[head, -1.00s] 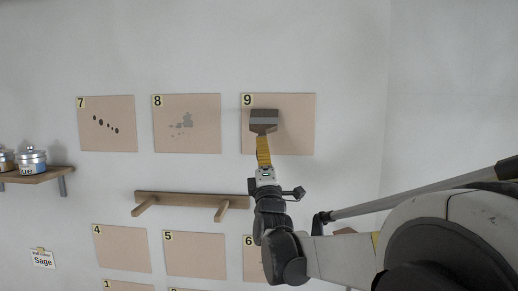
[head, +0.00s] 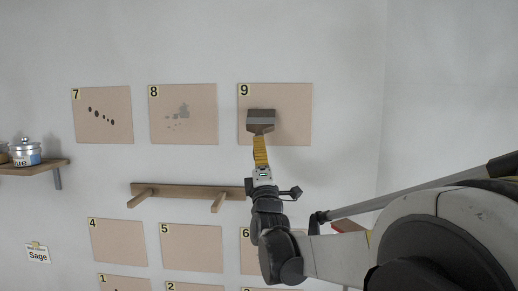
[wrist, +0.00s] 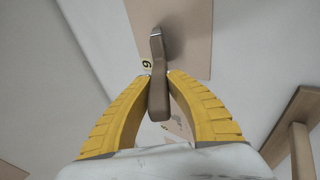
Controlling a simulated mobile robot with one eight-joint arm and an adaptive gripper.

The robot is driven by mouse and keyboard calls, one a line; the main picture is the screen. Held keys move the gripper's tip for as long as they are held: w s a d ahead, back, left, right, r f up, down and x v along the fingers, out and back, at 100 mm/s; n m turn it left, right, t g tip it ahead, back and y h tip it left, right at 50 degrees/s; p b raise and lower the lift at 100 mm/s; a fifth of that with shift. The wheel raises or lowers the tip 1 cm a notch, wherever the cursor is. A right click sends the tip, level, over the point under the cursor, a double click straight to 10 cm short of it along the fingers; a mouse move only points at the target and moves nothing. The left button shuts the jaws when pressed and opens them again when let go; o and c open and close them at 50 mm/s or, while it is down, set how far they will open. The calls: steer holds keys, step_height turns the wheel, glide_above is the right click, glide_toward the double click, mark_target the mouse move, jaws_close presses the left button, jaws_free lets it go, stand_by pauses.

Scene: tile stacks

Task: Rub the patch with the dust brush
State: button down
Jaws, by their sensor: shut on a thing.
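My gripper (head: 260,140) is shut on the handle of the dust brush (head: 261,120), which has a wide brown head with a grey band. The brush is in front of tile 9 (head: 296,100), over its left-middle part. In the wrist view, the yellow fingers (wrist: 158,78) pinch the brown brush (wrist: 158,98), seen edge-on. I cannot tell if the bristles touch the tile. No mark shows on the visible part of tile 9; the area behind the brush is hidden. Tile 8 (head: 166,100) bears grey blotches, and tile 7 (head: 89,132) bears dark spots.
A wooden wall rail (head: 185,190) is below the upper tiles. Tile 4 (head: 118,242), tile 5 (head: 192,248) and tile 6, partly hidden, are below it. A shelf (head: 35,167) with jars (head: 27,155) is at left. The wall right of tile 9 is bare.

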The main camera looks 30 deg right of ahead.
mark_target(259, 135)
step_height(259, 135, up, 3)
steer(key=shift+r+p, duration=0.15)
steer(key=shift+p, duration=0.75)
steer(key=f+b, duration=0.3)
steer(key=f, duration=0.1)
steer(key=shift+w+d+f+b, duration=0.15)
steer(key=shift+w+b, duration=0.05)
steer(key=shift+b, duration=0.15)
steer(key=shift+s, duration=0.1)
steer(key=s+a, duration=0.4)
steer(key=s, duration=0.1)
steer(key=shift+s+p, duration=0.35)
steer(key=shift+p, duration=0.1)
